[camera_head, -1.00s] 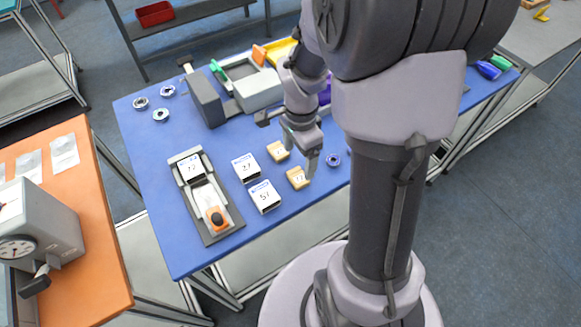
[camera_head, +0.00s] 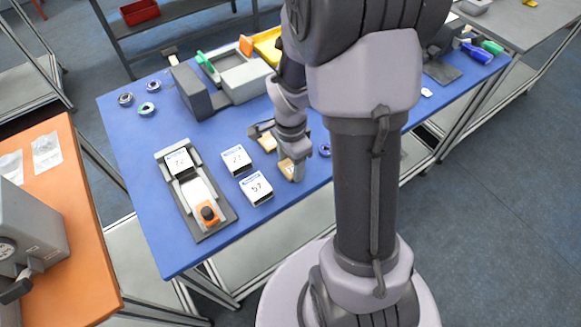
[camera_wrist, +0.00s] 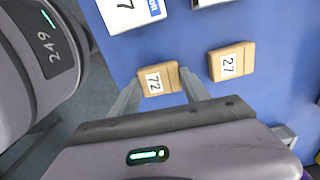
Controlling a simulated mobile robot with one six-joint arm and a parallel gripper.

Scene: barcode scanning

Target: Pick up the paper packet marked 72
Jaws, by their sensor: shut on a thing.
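The paper packet marked 72 (camera_wrist: 160,79) is a small tan packet with a white label, between my gripper's fingers in the wrist view. My gripper (camera_wrist: 159,88) is shut on it. In the head view, my gripper (camera_head: 293,172) is over the front part of the blue table, and the packet (camera_head: 288,170) is partly hidden by the fingers. A second tan packet, marked 27 (camera_wrist: 231,62), lies apart to the right in the wrist view. I cannot tell whether the held packet touches the table.
White boxes marked 27 (camera_head: 237,160) and 57 (camera_head: 256,188) stand left of my gripper. A grey holder (camera_head: 213,215) bears a white box marked 72 (camera_head: 179,161). Several rings and a grey tray (camera_head: 240,79) lie farther back on the blue table (camera_head: 150,215).

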